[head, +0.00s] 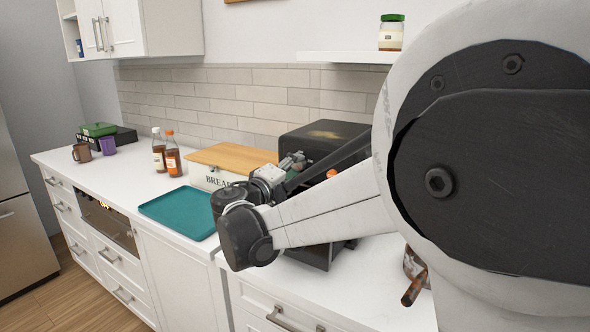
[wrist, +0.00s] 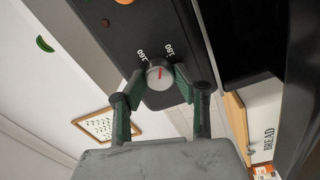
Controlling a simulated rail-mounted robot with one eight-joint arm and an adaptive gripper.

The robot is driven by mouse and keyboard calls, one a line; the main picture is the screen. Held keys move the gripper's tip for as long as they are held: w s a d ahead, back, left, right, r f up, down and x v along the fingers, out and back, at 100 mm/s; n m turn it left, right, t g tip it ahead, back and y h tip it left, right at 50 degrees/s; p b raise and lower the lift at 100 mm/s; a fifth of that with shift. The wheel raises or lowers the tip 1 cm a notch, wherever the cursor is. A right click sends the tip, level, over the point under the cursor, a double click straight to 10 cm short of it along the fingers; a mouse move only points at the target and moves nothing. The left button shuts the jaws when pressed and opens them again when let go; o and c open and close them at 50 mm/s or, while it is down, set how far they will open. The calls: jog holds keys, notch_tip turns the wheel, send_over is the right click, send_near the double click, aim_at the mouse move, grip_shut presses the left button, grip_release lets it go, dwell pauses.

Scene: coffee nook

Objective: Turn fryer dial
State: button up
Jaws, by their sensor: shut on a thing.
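The fryer is a black box (head: 325,133) on the counter, mostly hidden behind my arm in the head view. In the wrist view its dark front panel (wrist: 135,30) carries a round grey dial (wrist: 159,74) with a red mark and white numbers around it. My gripper (wrist: 160,78) has its two dark green fingers on either side of the dial, shut on it. In the head view my gripper (head: 292,162) reaches the fryer's front, and its fingers are hard to make out there.
A bread box (head: 215,175) with a wooden lid stands left of the fryer, with a teal tray (head: 180,212) in front of it. A pan (head: 414,270) lies on the right. A shelf (head: 345,57) hangs above.

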jog(key=n, duration=2.4)
jog(key=shift+d+n+y+b, duration=0.15)
jog(key=shift+n+y+b, duration=0.15)
jog(key=shift+n+y, duration=0.1)
jog(key=o, duration=1.1)
